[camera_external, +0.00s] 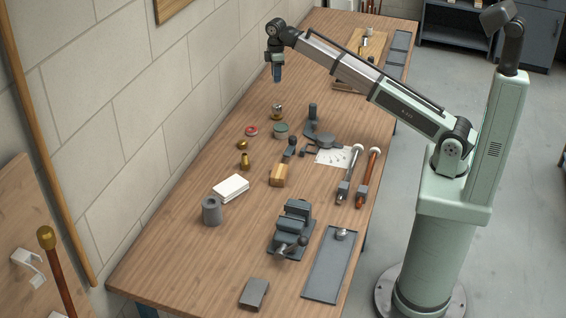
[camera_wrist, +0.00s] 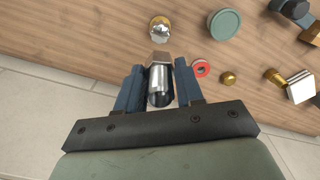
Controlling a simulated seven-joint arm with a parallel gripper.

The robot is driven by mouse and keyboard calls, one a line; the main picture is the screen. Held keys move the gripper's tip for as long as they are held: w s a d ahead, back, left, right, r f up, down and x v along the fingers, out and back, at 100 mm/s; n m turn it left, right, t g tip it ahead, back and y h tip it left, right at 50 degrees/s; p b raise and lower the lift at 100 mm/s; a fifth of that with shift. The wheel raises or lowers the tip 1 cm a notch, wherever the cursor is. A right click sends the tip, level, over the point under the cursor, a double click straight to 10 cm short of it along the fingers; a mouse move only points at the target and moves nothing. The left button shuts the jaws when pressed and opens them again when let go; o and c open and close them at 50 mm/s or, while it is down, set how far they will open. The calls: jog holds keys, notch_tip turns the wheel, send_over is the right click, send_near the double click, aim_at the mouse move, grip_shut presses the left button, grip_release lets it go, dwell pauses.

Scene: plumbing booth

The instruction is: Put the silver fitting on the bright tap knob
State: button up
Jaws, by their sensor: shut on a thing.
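My gripper (camera_wrist: 158,90) is shut on the silver fitting (camera_wrist: 159,80), a shiny tube with a hex-shaped end, held between the two blue fingers. In the external view my gripper (camera_external: 277,75) is in the air near the wall side of the bench, and the fitting cannot be made out there. The bright tap knob (camera_wrist: 160,29), with a shiny top and brassy parts, stands on the bench beyond the fitting's hex end in the wrist view. It also shows in the external view (camera_external: 277,112), below the gripper. The fitting and the knob appear apart.
A green-lidded round tin (camera_wrist: 225,23) and a red ring (camera_wrist: 201,68) lie beside the knob, with small brass fittings (camera_external: 244,161) nearer the camera. The block wall runs close along the bench.

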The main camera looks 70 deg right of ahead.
jog(key=shift+f, duration=5.4)
jog(key=shift+f, duration=0.1)
jog(key=o, duration=1.1)
jog(key=shift+o, duration=0.2)
notch_tip(320, 180, up, 12)
jog(key=shift+r, duration=0.1)
